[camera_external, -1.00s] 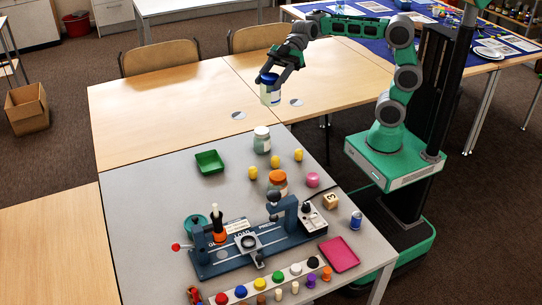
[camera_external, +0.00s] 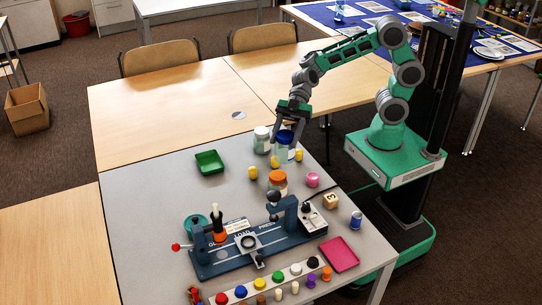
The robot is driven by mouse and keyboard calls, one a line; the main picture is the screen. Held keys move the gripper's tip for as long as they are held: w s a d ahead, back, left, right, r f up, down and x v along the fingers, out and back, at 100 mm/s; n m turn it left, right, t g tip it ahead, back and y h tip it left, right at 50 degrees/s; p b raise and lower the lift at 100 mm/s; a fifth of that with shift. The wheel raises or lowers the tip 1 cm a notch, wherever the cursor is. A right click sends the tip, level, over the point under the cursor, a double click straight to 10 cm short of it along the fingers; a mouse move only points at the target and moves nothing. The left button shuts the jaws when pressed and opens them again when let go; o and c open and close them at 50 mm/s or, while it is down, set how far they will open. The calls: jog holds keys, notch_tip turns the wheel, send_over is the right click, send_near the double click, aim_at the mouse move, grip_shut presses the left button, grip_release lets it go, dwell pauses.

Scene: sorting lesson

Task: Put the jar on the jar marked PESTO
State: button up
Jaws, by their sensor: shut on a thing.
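My gripper (camera_external: 289,122) is shut on a clear, pale jar with a dark blue lid (camera_external: 284,153), gripped at the lid and upright. In the picture the held jar is just above and slightly right of a jar with an orange lid (camera_external: 277,181), with a small gap between them. A jar with a white lid (camera_external: 262,143) stands to its left, farther back on the grey table. I cannot read a PESTO mark on any jar. The height of the held jar above the table is hard to tell.
Small yellow things (camera_external: 252,172) stand around the jars. A pink round thing (camera_external: 313,180) is right of the orange-lidded jar. A blue press-like device (camera_external: 240,250) is in front, a green tray (camera_external: 209,162) at left, a pink tray (camera_external: 339,254) at right. The wooden tables behind are clear.

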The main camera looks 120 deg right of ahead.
aim_at(277, 150)
jog(key=w+f, duration=0.2)
jog(key=f, duration=0.1)
jog(key=shift+w+a, duration=0.1)
jog(key=shift+w, duration=0.15)
jog(key=shift+f, duration=1.4)
jog(key=shift+f+b, duration=0.2)
jog(key=shift+b, duration=0.1)
jog(key=o, duration=1.5)
